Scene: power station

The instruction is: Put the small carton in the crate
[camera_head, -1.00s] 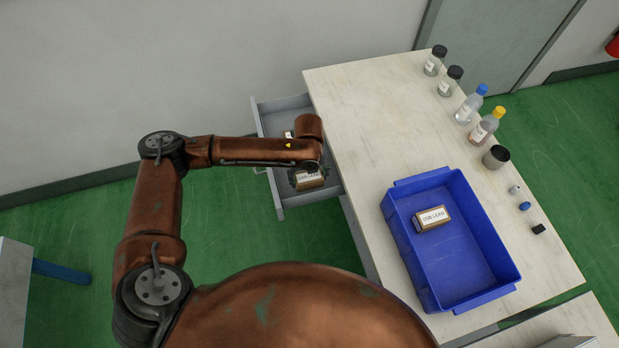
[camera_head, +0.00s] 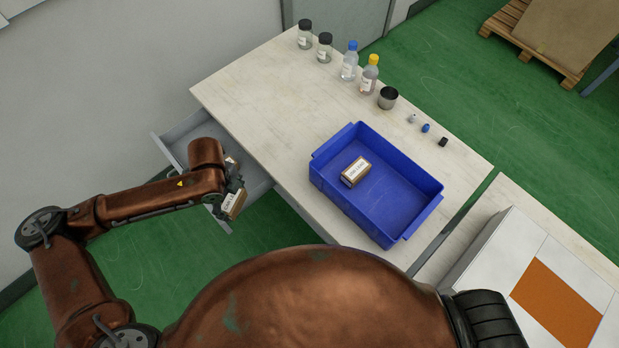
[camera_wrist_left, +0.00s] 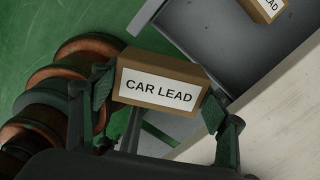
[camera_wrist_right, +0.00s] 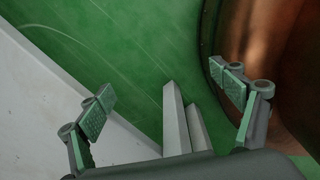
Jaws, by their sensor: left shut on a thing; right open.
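My left gripper (camera_head: 222,201) is shut on a small brown carton (camera_head: 234,204), held at the front end of the open drawer. In the left wrist view the carton (camera_wrist_left: 158,84) sits between the two fingers and its white label reads CAR LEAD. The blue crate (camera_head: 330,192) stands on the table to the right of the left gripper. Another small carton (camera_head: 355,171), with a white label, lies inside the crate. My right gripper (camera_wrist_right: 165,100) shows only in its own wrist view, open and empty, above the green floor.
The grey drawer (camera_head: 178,132) is pulled out from the table (camera_head: 250,90). Another labelled carton (camera_wrist_left: 268,8) lies in it.

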